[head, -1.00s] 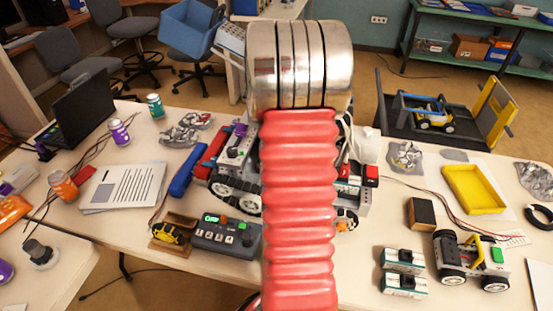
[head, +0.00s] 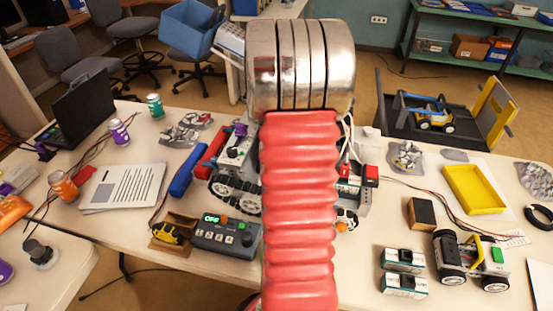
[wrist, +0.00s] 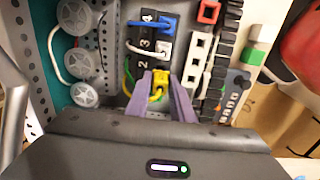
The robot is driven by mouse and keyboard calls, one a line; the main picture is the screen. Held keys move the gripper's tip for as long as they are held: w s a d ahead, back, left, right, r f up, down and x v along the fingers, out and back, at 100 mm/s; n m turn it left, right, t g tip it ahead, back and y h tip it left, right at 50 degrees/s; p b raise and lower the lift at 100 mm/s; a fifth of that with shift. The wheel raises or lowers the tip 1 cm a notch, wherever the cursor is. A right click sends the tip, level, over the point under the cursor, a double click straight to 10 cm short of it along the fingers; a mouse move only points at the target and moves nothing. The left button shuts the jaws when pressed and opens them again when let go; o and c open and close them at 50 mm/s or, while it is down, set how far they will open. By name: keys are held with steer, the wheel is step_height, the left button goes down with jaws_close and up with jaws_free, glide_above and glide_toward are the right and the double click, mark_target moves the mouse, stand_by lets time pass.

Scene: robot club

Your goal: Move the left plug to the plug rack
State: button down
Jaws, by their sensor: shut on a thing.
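In the wrist view, my gripper (wrist: 161,80) has purple fingers shut on a yellow plug (wrist: 161,86). Yellow and green wires run from it. The plug is at the lower end of a black socket strip (wrist: 143,62) numbered 2, 3 and 4, by number 2; I cannot tell whether it is seated or clear. A white plug (wrist: 164,48) is by 3 and a blue plug (wrist: 166,24) by 4. A pale block with square holes (wrist: 197,62), possibly the plug rack, is right of the strip. In the head view my arm hides the gripper and plugs.
Grey wheels (wrist: 84,94) and a white cable lie left of the strip. A red switch (wrist: 209,11) is above the pale block. In the head view, a grey control box (head: 226,236) reads OFF and a wheeled robot (head: 470,262) stands at right.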

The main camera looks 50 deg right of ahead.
steer(key=shift+r, duration=0.2)
steer(key=shift+r, duration=0.8)
